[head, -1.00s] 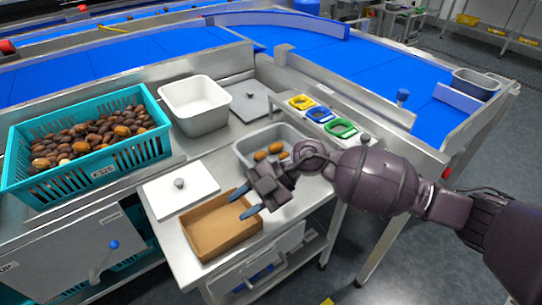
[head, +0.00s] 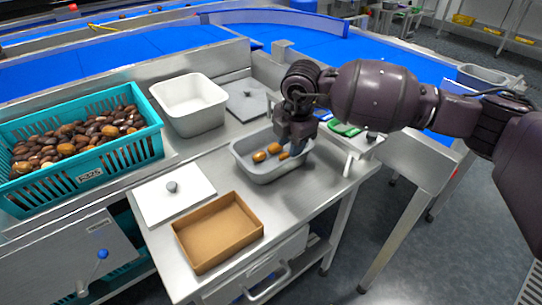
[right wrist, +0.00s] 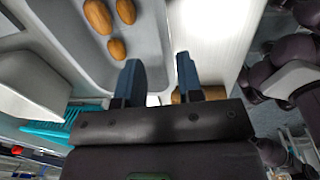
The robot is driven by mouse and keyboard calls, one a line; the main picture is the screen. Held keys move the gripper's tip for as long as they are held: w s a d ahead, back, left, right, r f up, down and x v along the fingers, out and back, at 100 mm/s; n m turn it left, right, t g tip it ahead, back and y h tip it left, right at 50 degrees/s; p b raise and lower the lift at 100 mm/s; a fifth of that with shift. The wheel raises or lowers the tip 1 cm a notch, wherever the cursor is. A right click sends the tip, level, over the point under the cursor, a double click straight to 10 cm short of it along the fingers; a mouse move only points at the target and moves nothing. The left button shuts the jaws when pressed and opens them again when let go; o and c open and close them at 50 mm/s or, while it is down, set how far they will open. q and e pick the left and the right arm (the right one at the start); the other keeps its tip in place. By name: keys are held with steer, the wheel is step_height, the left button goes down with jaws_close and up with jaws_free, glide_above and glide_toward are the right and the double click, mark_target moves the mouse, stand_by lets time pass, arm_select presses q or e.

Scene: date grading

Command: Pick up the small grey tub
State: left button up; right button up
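The small grey tub (head: 243,163) stands on the steel table with a few brown dates (head: 267,153) in it. It also shows in the right wrist view (right wrist: 75,55), with three dates inside. My right gripper (head: 298,148) points down at the tub's right end. In the right wrist view my right gripper (right wrist: 158,82) has its two blue fingers apart, one over the tub's inside and one beyond its rim, with the end wall between them. I cannot tell whether they touch it. My left gripper is not in view.
A cardboard box (head: 250,243) and a white board with a knob (head: 150,199) lie in front. A larger pale tub (head: 200,122) stands behind. A teal crate of dates (head: 130,153) is at left. Coloured rings, one green (head: 345,130), lie right of the tub.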

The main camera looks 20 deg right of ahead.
mark_target(287, 169)
steer(key=f+b, duration=0.1)
steer(key=f, duration=0.4)
steer(key=f+b, duration=0.1)
steer(key=f, duration=0.2)
steer(key=shift+w+a+f+b, duration=0.1)
steer(key=shift+w+b, duration=0.2)
steer(key=shift+r, duration=0.25)
jaws_close()
